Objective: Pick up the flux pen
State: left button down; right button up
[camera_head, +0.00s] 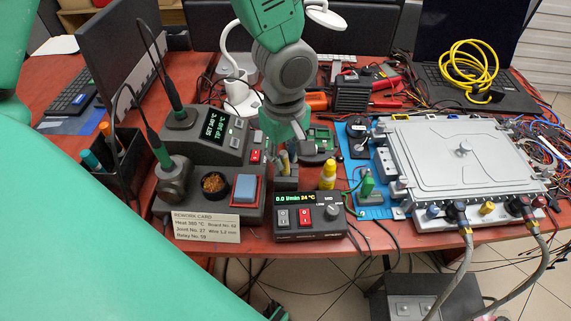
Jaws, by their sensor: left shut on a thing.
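My left gripper (285,145) points down at the middle of the table, just behind the small pump box with the digital display. It is shut on a slim, pale yellowish pen (284,162), which looks like the flux pen. The pen stands roughly upright above a dark holder block (286,181). The gripper hides its upper part. I cannot tell whether its lower end is still inside the block. My right gripper is not in view.
The soldering station (208,135) is left. A large grey metal case (465,160) with hoses fills the right. A white lamp (243,97) stands behind.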

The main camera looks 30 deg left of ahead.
pick_arm(q)
jog(key=shift+d, duration=0.15)
jog(key=shift+w+d+r, duration=0.1)
jog(key=shift+r, duration=0.2)
notch_tip(320, 180, up, 10)
jog(key=shift+f+p, duration=0.2)
jog(key=shift+p, duration=1)
